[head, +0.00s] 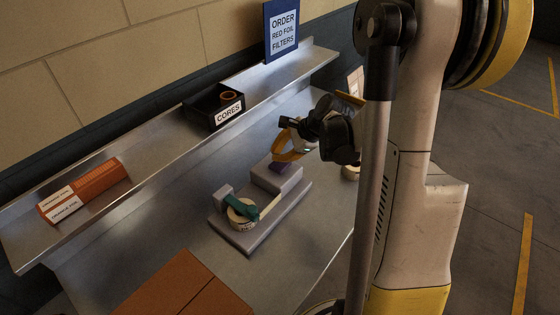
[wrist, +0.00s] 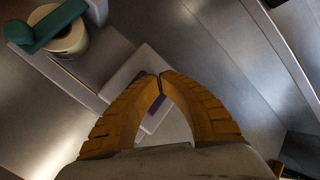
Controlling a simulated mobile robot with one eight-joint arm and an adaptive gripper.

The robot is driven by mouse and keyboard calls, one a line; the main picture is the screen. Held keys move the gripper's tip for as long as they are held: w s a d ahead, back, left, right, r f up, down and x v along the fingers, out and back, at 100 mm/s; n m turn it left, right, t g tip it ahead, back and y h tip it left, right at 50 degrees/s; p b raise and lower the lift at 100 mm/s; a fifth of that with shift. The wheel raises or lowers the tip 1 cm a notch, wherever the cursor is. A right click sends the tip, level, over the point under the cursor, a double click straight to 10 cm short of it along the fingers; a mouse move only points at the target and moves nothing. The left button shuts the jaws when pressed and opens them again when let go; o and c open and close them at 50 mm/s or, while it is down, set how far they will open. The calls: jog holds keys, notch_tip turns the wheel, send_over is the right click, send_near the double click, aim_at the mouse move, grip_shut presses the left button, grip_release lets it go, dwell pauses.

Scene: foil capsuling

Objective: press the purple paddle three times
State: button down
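The purple paddle (head: 281,168) sits on a raised grey block (head: 276,180) of a dispenser-like device on the metal table. It also shows partly in the wrist view (wrist: 156,104), between and behind my fingers, which hide much of it. My gripper (head: 279,157) is just above the paddle in the head view. In the wrist view its two orange fingertips (wrist: 160,75) meet, with nothing seen between them. I cannot tell whether the fingertips touch the paddle. The device also carries a pale tape roll (head: 241,216) under a green arm (head: 238,207).
A black bin labelled CORES (head: 212,105) and an orange-brown box (head: 82,190) stand on the back shelf. A blue order sign (head: 282,30) stands farther along. A brown carton (head: 182,287) is at the table's front. Bare tabletop lies left of the device.

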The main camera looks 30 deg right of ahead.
aim_at(277, 162)
jog(key=shift+r, duration=0.1)
jog(key=shift+r+p, duration=1.75)
jog(key=shift+r, duration=0.75)
dwell(0.3)
jog(key=n, duration=0.2)
jog(key=shift+r+n, duration=0.3)
jog(key=shift+n, duration=0.1)
jog(key=r+n, duration=0.1)
jog(key=n, duration=0.4)
jog(key=r+n+p, duration=0.1)
jog(key=n, duration=0.3)
jog(key=r+n+p, duration=0.1)
jog(key=n, duration=0.4)
jog(key=shift+s+a+n, duration=0.15)
jog(key=shift+a+n, duration=0.1)
jog(key=shift+n, duration=0.05)
